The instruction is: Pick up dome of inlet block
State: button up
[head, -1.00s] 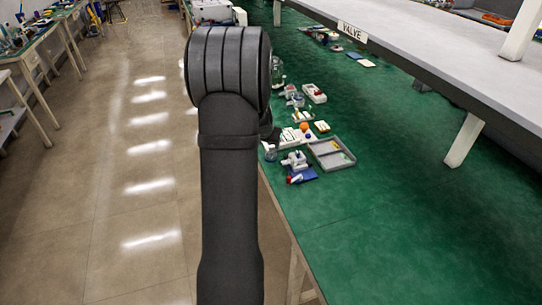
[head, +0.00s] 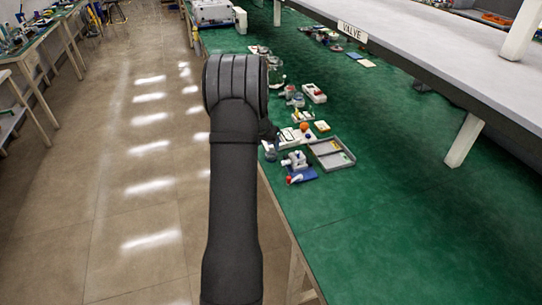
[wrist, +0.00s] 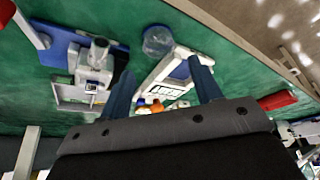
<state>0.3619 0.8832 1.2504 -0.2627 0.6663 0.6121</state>
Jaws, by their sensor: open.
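In the wrist view my gripper (wrist: 162,88) is open, with its two dark blue fingers apart and nothing held between them. A clear round jar-like piece (wrist: 157,40) stands beyond the fingers on the green bench; it also shows in the head view (head: 270,152) beside my arm. A white pump block with a grey cylinder (wrist: 95,62) stands on a blue plate, left of the fingers; it also shows in the head view (head: 295,160). I cannot tell which piece is the inlet block's dome. In the head view the gripper's fingers are hidden behind my arm.
A white-framed panel (wrist: 170,75) lies near the fingers. A grey tray (head: 345,164) stands right of the pump block, with an orange ball (head: 305,127) behind. A grey shelf (head: 420,50) overhangs the bench at right. The green bench front right is clear.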

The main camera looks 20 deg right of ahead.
aim_at(271, 153)
jog(key=shift+x, duration=3.3)
jog(key=shift+c, duration=0.4)
jog(key=c, duration=0.6)
